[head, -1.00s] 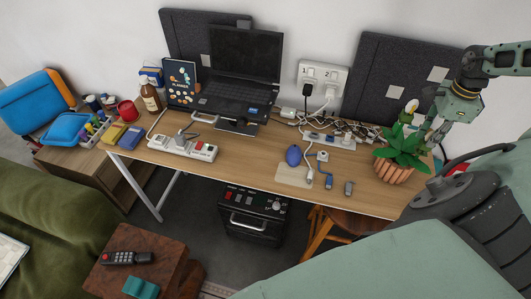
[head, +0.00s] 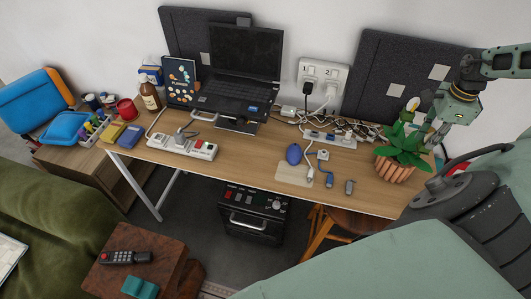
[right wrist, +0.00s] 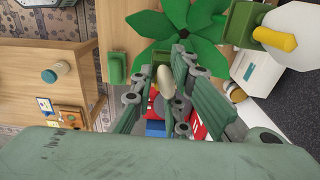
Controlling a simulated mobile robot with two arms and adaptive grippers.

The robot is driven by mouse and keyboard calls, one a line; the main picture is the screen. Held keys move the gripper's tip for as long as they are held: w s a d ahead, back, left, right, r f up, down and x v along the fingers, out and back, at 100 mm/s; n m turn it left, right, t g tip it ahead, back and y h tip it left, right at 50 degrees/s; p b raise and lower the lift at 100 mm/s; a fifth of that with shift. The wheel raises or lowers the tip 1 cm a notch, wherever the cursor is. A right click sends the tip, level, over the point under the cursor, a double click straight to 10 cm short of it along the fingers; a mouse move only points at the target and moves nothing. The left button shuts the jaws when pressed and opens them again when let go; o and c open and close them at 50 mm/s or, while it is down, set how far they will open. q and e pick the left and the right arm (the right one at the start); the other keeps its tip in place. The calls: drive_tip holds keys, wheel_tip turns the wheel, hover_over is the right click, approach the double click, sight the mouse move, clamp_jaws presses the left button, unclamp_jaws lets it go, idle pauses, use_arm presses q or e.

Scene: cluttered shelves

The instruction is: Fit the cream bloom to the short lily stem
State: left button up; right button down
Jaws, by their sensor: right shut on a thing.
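A leafy green lily plant stands in a ribbed terracotta pot (head: 398,170) at the right end of the desk. Its leaves (right wrist: 185,35) fill the top of the right wrist view. A white bloom with a yellow centre (right wrist: 285,37) sits on one green stem end (right wrist: 243,20). Another green stem end (right wrist: 115,68) shows bare, left of the leaves. My right gripper (head: 432,134) is beside the plant's right side. In the right wrist view it is shut on the pale cream bloom (right wrist: 165,80), mostly hidden between the fingers. My left gripper is out of view.
A grey panel (head: 385,75) stands behind the pot. The desk's front edge is close to the pot.

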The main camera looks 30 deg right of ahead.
drive_tip(key=shift+f, duration=0.15)
idle(0.6)
drive_tip(key=c, duration=1.6)
unclamp_jaws()
drive_tip(key=shift+c, duration=0.2)
drive_tip(key=shift+r, duration=0.2)
wheel_tip(320, 180, up, 12)
drive_tip(key=shift+f, duration=0.2)
